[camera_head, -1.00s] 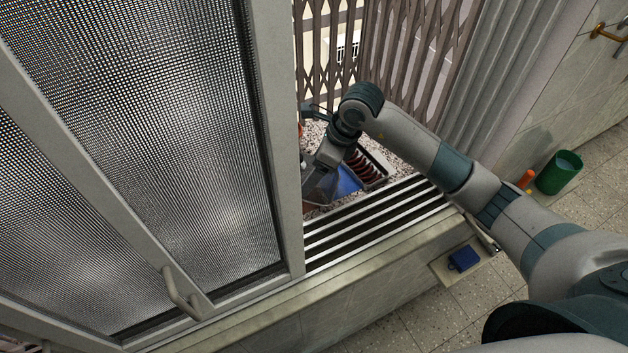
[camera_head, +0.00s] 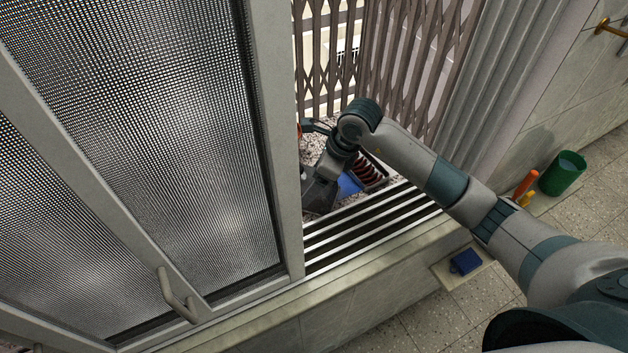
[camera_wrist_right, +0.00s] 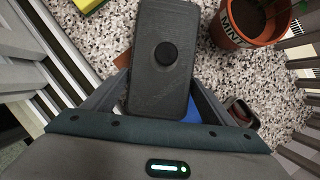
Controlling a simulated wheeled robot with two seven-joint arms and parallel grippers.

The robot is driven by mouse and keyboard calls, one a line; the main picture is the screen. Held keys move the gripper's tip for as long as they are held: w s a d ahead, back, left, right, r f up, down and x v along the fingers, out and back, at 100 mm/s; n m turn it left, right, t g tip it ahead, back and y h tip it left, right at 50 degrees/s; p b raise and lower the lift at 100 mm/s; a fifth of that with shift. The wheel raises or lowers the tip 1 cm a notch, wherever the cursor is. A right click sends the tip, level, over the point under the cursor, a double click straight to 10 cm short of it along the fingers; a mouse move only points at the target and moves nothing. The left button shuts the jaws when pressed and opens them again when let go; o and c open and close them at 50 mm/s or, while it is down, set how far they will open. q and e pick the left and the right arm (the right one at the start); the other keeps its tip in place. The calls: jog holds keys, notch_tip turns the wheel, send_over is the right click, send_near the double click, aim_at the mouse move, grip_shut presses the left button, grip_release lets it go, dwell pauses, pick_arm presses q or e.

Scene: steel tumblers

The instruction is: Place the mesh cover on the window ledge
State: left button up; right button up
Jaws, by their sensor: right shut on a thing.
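My right gripper (camera_head: 318,194) reaches through the window opening, low over the speckled ledge between the sliding panel and the folding grille. In the right wrist view it (camera_wrist_right: 160,88) is shut on a dark grey flat rectangular piece with a round black knob, which I take to be the mesh cover (camera_wrist_right: 160,24); no mesh can be made out. The cover hides the fingertips. The speckled window ledge (camera_wrist_right: 105,45) lies beyond it; whether they touch cannot be told. In the head view the cover cannot be told apart from the gripper. My left gripper is not in view.
A terracotta pot (camera_wrist_right: 228,32) marked MINT stands close right of the cover. A blue thing (camera_head: 350,184) lies beside the gripper. A slatted track (camera_head: 370,228) and cream sill (camera_head: 375,266) run in front. The folding grille (camera_head: 400,70) stands behind, the mesh panel (camera_head: 170,130) left.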

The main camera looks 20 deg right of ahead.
jog(key=shift+f, duration=0.1)
jog(key=o, duration=1.1)
jog(key=shift+s+d+r+b, duration=0.1)
jog(key=shift+d+r+b, duration=0.15)
jog(key=shift+r, duration=0.35)
jog(key=b+v, duration=0.3)
jog(key=v, duration=0.8)
jog(key=shift+a, duration=0.1)
